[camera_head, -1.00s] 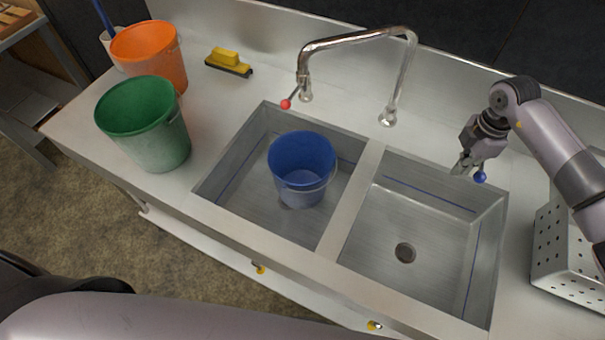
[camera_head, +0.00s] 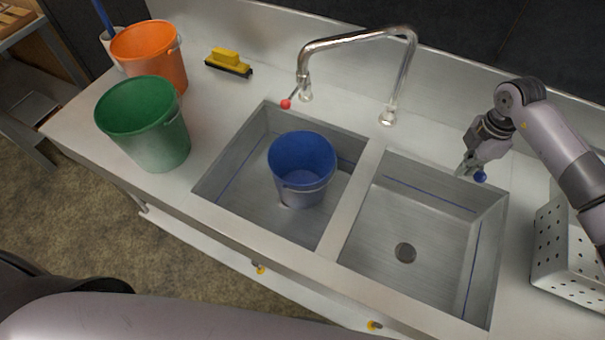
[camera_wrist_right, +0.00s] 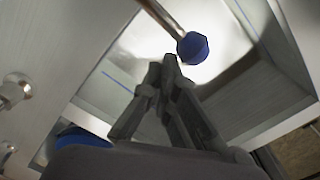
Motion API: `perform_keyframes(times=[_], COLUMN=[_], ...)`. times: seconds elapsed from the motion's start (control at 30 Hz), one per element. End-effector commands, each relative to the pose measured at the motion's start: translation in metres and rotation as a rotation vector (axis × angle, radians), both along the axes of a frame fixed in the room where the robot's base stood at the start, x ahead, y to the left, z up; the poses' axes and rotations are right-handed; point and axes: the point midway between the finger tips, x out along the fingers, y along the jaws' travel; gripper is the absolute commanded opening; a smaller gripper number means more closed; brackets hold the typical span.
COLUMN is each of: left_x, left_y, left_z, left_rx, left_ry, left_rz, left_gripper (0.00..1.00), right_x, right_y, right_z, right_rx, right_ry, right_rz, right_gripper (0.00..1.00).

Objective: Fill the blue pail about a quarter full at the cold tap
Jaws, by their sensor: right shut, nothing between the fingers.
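The blue pail (camera_head: 302,185) stands upright in the left basin; I cannot make out a water level inside. I cannot tell whether water runs. The blue-knobbed tap lever (camera_head: 480,176) is at the back right of the right basin. My right gripper (camera_head: 463,171) is shut and empty beside the blue knob. In the right wrist view, the blue knob (camera_wrist_right: 193,47) lies just beyond the closed fingertips (camera_wrist_right: 170,62). My left gripper is not visible.
A red-knobbed lever (camera_head: 286,103) is behind the left basin. Green (camera_head: 160,145) and orange (camera_head: 160,70) buckets and a yellow brush (camera_head: 226,58) stand on the left counter. The right basin (camera_head: 420,215) is empty. A perforated metal box (camera_head: 565,265) is at the right.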

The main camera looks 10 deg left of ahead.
Motion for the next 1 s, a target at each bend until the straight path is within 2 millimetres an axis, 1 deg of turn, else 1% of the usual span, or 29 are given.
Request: perform_keyframes(times=[1.0], left_x=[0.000], left_y=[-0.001], left_z=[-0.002], left_rx=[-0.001], left_ry=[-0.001], left_rz=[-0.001], left_gripper=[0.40], right_x=[-0.003], right_y=[-0.031], right_z=[0.000], right_rx=[-0.001], right_ry=[0.000], right_rz=[-0.002], right_gripper=[0.00])
